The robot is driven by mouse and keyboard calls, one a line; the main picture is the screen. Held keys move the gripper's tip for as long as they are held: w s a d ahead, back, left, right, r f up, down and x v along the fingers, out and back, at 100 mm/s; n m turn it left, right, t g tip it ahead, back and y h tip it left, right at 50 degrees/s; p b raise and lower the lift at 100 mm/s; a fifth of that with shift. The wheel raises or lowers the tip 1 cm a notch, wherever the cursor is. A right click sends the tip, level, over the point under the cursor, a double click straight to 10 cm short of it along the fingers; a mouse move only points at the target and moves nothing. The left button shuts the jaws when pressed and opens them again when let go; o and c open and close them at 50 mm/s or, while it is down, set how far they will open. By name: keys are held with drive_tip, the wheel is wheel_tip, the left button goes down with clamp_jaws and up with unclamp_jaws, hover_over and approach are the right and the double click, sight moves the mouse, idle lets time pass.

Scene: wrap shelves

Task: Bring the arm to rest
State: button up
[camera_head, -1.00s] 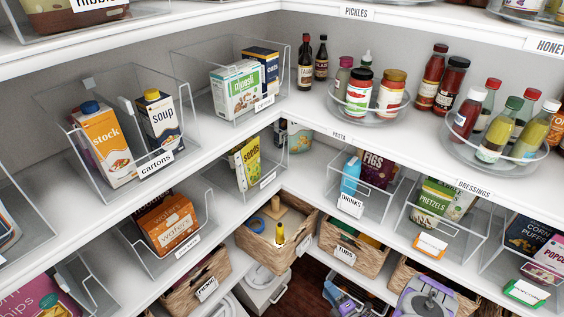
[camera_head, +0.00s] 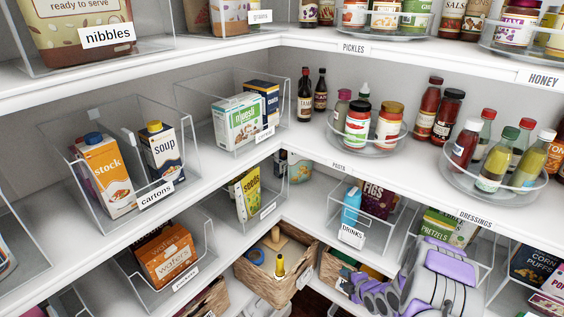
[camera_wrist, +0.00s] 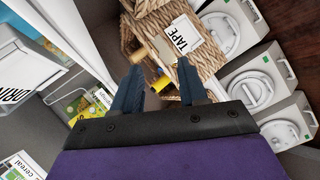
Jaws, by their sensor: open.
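My arm, grey and purple, shows at the lower right of the head view, in front of the lower right shelves. My gripper (camera_wrist: 160,85) shows in the wrist view with its two dark fingers apart and nothing between them. Beyond the fingers is a wicker basket labelled tape (camera_wrist: 205,48), apart from them. The same corner basket shows in the head view (camera_head: 265,285) with a yellow-handled item (camera_head: 280,267) inside. In the head view the gripper's fingers cannot be made out clearly.
A clear bin of cartons (camera_head: 95,218) and a cereal bin (camera_head: 232,150) stand on the left shelf. A dressings turntable (camera_head: 470,190) is on the right shelf. The drinks bin (camera_head: 350,238) is left of my arm. White lidded containers (camera_wrist: 235,85) sit below the basket.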

drive_tip(key=s+r+m+g+h, duration=0.3)
drive_tip(key=s+r+m, duration=0.2)
drive_tip(key=r, duration=0.6)
drive_tip(key=s+r+m+g+h, duration=0.2)
drive_tip(key=s+r+m, duration=0.25)
drive_tip(key=r, duration=0.65)
drive_tip(key=s+a+r+m+g, duration=0.2)
drive_tip(key=s+r, duration=0.3)
drive_tip(key=s, duration=0.7)
drive_tip(key=s+a+r+m+g, duration=0.2)
drive_tip(key=s+a+r+m, duration=0.2)
drive_tip(key=s, duration=0.8)
drive_tip(key=s+a+r+m+g, duration=0.2)
drive_tip(key=s+a+r+m, duration=0.1)
drive_tip(key=s, duration=0.9)
wheel_tip(320, 180, up, 3)
drive_tip(key=shift+s+f+m+g+y, duration=0.15)
drive_tip(key=shift+s+m+g+y, duration=0.2)
drive_tip(key=shift+m, duration=0.4)
drive_tip(key=shift+w+a, duration=0.1)
drive_tip(key=shift+w, duration=0.05)
